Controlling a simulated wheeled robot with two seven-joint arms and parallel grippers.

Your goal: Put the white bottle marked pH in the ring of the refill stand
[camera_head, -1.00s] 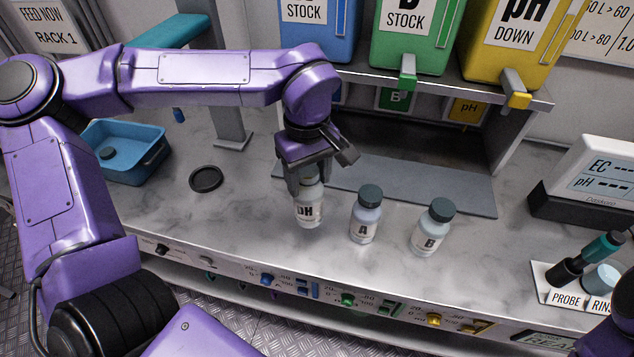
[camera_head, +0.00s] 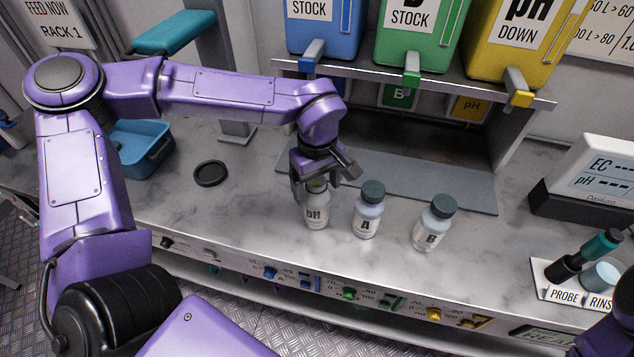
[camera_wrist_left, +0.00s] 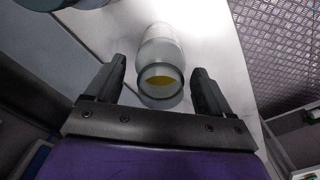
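The white bottle marked pH (camera_head: 317,213) stands upright on the counter, left of bottles A and B. It is uncapped, and in the left wrist view the bottle (camera_wrist_left: 160,85) shows yellow inside its open mouth. My left gripper (camera_head: 312,187) is over the bottle's top, with its fingers on either side. In the left wrist view the gripper's fingers (camera_wrist_left: 162,88) are apart, with gaps to the bottle on both sides. My right gripper is out of view.
Bottle A (camera_head: 369,212) stands close on the right, with bottle B (camera_head: 434,225) beyond it. A probe holder (camera_head: 560,285) and a meter (camera_head: 590,185) stand on the right.

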